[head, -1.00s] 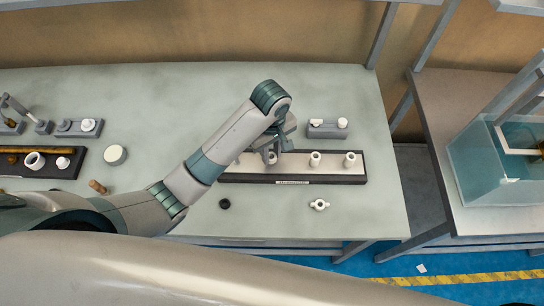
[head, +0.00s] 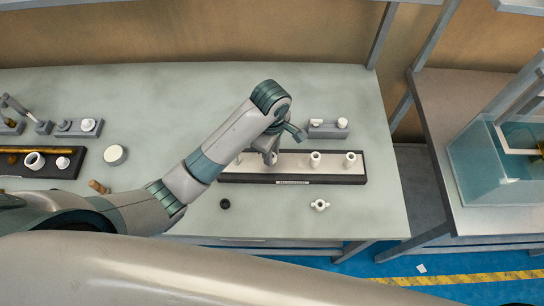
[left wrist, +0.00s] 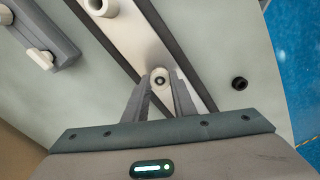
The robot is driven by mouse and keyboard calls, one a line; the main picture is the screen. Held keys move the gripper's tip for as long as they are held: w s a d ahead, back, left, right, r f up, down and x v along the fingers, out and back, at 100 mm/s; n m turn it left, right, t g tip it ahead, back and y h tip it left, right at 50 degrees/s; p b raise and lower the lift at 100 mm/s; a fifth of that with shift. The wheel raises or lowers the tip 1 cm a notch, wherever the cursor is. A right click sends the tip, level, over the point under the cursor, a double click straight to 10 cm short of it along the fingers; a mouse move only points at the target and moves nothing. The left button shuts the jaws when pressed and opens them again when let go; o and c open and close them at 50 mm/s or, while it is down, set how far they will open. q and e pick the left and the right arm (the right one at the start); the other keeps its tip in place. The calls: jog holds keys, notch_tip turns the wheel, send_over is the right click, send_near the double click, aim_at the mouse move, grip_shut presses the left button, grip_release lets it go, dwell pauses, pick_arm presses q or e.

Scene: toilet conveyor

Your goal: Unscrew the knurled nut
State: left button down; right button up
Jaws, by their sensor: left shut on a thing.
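My left gripper (head: 272,152) reaches down over the long dark-edged tray (head: 335,179) with a pale strip. In the left wrist view its two fingers (left wrist: 160,98) are shut on a white round part (left wrist: 160,77) with a dark hole in its top. The part stands on the pale strip; the fingers hide its lower half. Knurling is too small to make out, so I cannot tell for sure that this is the knurled nut. Two similar white parts stand on the strip to the right, one in the middle (head: 315,158) and one near the end (head: 350,159). My right gripper is not in view.
Another dark tray (head: 65,170) is at the left. The table (head: 265,225) is bare around the ring.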

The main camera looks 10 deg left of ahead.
pick_arm(q)
jog(key=n, duration=0.3)
jog(key=c, duration=1.8)
grip_release()
jog(key=shift+r, duration=0.1)
jog(key=shift+w+r, duration=0.1)
jog(key=shift+r, duration=1.3)
